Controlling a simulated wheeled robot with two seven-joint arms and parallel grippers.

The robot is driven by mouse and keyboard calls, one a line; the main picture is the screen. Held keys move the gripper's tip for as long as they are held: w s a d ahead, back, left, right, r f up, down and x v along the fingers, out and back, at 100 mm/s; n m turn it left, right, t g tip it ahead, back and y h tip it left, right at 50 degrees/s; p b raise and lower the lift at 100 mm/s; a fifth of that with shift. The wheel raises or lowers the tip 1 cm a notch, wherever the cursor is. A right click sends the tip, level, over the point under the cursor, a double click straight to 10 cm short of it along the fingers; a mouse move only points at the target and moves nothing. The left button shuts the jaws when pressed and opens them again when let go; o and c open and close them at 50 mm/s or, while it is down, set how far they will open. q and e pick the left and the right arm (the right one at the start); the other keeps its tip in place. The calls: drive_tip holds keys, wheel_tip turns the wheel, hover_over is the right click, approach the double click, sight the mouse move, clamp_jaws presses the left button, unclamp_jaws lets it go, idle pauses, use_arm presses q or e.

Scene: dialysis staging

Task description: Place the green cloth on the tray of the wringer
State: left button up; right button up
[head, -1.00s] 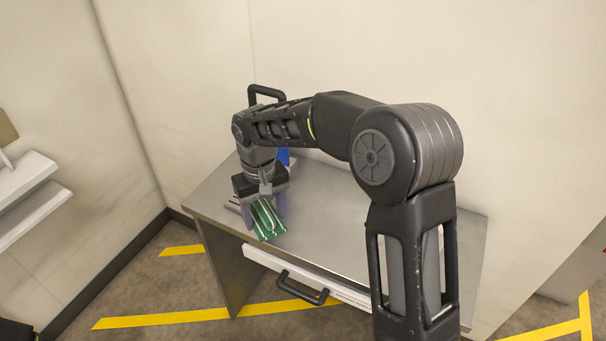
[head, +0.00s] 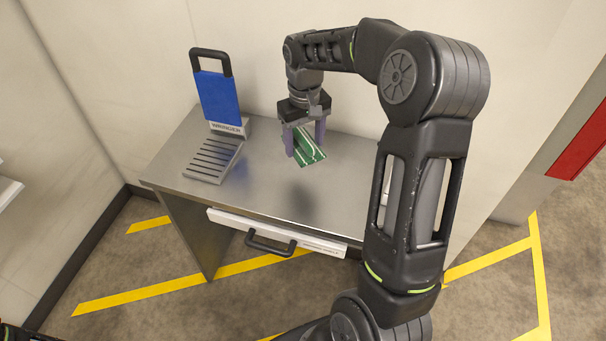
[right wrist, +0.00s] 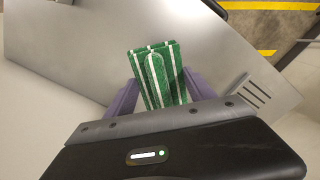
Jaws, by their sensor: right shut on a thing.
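The green cloth (head: 309,148) has white stripes and is folded. My right gripper (head: 305,144) is shut on it and holds it above the steel table, with a shadow on the table below. In the right wrist view the cloth (right wrist: 160,75) sits between the two purple fingers. The wringer (head: 218,98) stands on the table to the left of my right gripper, with a blue upright plate and a black handle. Its slotted grey tray (head: 192,176) lies in front of the plate and is bare. My left gripper is not in view.
The steel table (head: 330,203) has clear room between the wringer and my right arm. A drawer with a black handle (head: 270,245) is at the table's front. Walls stand behind and to the left. Yellow tape (head: 150,293) marks the floor.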

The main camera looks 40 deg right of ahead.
hover_over(304, 177)
drive_tip(key=shift+f+p, duration=0.45)
drive_tip(key=shift+f, duration=2.7)
wheel_tip(304, 177, down, 3)
drive_tip(key=shift+r+p, duration=0.1)
drive_tip(key=shift+p, duration=0.25)
drive_tip(key=shift+f, duration=0.4)
drive_tip(key=shift+f, duration=0.15)
drive_tip(key=o, duration=1.2)
